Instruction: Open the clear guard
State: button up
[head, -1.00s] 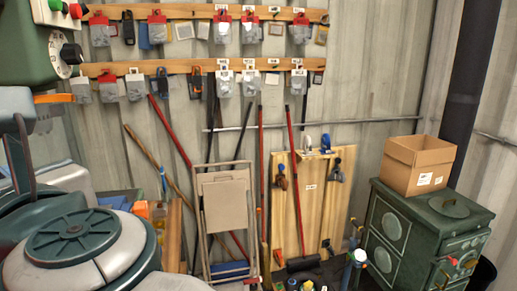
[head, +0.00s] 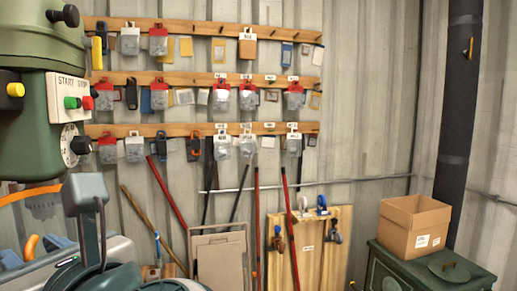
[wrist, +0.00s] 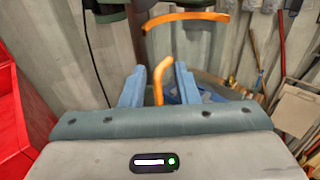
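The green machine (head: 55,125) stands at the left of the head view. Its clear guard (head: 42,208) hangs below the head, see-through with an orange upper edge; this edge also shows in the wrist view (wrist: 186,17). A curved orange handle (wrist: 159,82) shows lower in the wrist view; it seems to belong to the guard, but the join is hard to see. My gripper (wrist: 157,72) has its two blue fingers apart, with the handle between them. I cannot tell whether either finger touches it. In the head view my gripper (head: 33,250) is at the lower left, partly cut off.
A red bin-like thing (wrist: 25,110) is at the left of the wrist view. Start and stop buttons (head: 78,102) sit on the machine's front.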

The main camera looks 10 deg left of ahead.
jog(key=w+d+r+p, duration=0.1)
jog(key=w+d+r, duration=0.3)
jog(key=d+r, duration=0.3)
jog(key=shift+w+r+y+p, duration=0.25)
jog(key=shift+r+y+p, duration=0.05)
jog(key=shift+p, duration=0.1)
